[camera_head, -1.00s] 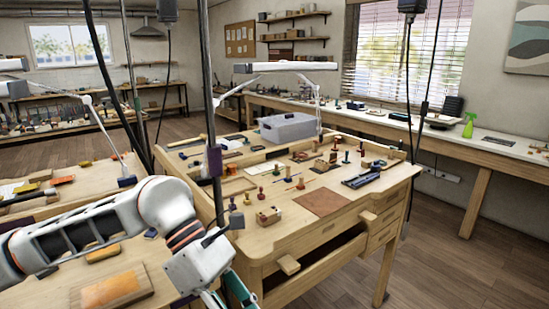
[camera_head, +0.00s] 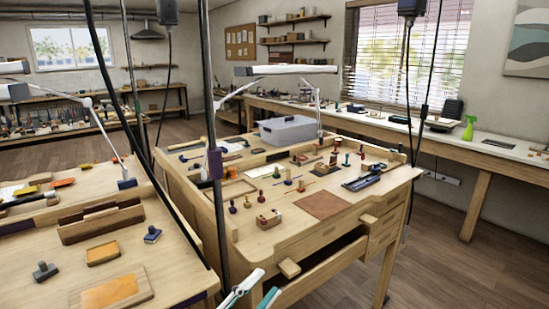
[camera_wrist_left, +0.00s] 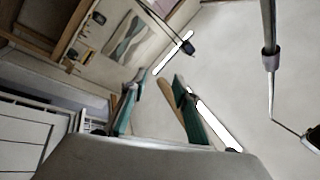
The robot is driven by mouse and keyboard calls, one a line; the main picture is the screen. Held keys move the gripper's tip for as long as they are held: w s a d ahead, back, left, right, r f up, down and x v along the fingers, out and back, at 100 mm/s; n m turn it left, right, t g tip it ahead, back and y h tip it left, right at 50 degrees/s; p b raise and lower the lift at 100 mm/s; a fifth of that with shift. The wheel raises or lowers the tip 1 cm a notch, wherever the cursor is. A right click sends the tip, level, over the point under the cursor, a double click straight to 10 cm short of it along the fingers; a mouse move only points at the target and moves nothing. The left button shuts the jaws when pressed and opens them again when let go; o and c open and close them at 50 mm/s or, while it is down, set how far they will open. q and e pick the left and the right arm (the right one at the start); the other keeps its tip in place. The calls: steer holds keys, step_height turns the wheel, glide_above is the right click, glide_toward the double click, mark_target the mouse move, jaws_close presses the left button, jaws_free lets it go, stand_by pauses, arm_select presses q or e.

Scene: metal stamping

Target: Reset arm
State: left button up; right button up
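My left gripper (camera_head: 258,288) shows at the bottom edge of the head view, with its light and teal fingers beside the front of the right workbench. The rest of the left arm is out of that view. In the left wrist view the two teal-padded fingers (camera_wrist_left: 156,100) stand apart, with no held object visible between them. A tan strip shows by one finger; I cannot tell what it is. The wrist camera looks at the wall and ceiling. My right gripper is in neither view.
The right workbench (camera_head: 265,238) carries stamps, a grey bin (camera_head: 288,130) and a brown mat (camera_head: 323,204). Dark poles and cables hang between the benches. Floor (camera_head: 450,260) at right is clear.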

arm_select(q)
steer(key=s+a+f+n+y, duration=0.1)
steer(key=a+f+n+y, duration=0.35)
steer(key=f, duration=0.35)
steer(key=s+a+f+n+y, duration=0.1)
steer(key=a+f+n+y, duration=0.35)
steer(key=f, duration=0.45)
steer(key=s+a+f+n+g+y, duration=0.2)
steer(key=s+a+f+n, duration=0.1)
steer(key=s+f, duration=0.3)
steer(key=s+a+f+n+g+y, duration=0.1)
steer(key=s+a+f, duration=0.4)
steer(key=f, duration=0.6)
steer(key=s+n+g, duration=0.1)
steer(key=s+n, duration=0.1)
steer(key=shift+a+n+g+y, duration=0.15)
steer(key=shift+n+g+y, duration=0.25)
steer(key=shift+s, duration=0.1)
